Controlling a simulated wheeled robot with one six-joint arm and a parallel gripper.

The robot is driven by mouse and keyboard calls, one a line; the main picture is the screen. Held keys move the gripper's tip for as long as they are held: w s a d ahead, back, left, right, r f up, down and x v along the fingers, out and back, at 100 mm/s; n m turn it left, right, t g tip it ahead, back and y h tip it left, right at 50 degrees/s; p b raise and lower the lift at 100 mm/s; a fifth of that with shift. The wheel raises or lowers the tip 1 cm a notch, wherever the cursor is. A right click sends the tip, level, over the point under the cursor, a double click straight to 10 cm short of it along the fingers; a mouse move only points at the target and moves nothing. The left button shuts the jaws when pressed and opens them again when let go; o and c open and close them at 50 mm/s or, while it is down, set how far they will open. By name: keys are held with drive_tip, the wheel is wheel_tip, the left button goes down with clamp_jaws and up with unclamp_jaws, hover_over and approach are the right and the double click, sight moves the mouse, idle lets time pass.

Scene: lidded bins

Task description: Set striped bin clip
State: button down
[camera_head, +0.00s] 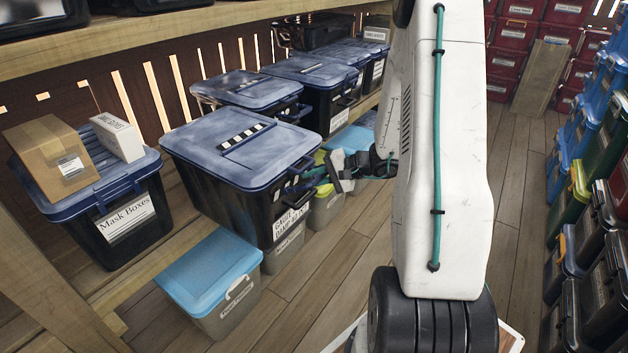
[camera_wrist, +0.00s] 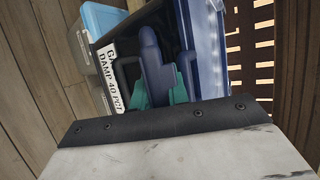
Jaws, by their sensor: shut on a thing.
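The striped bin (camera_head: 190,160) is a large black bin with a worn blue lid (camera_head: 210,128) and a black-and-white striped strip on top. It sits on the low wooden shelf, its lid lying on it. My gripper (camera_head: 312,180) is at the bin's label end, just below the lid rim. In the wrist view my teal-padded gripper (camera_wrist: 163,90) is shut on the blue clip (camera_wrist: 150,50), beside the white label (camera_wrist: 108,78) and the blue lid (camera_wrist: 208,45). The fingers hide part of the clip, and I cannot tell whether it is latched.
A teal-lidded grey box (camera_head: 212,270) stands on the floor in front. A "Mask Boxes" bin (camera_head: 100,190) carries two cartons at left. More blue-lidded bins (camera_head: 320,75) stand behind. Stacked bins (camera_head: 590,200) line the right. The wooden floor aisle is clear.

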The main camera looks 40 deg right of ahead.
drive_tip(key=c, duration=1.4)
unclamp_jaws()
drive_tip(key=shift+o, duration=0.2)
drive_tip(key=shift+v, duration=3.9)
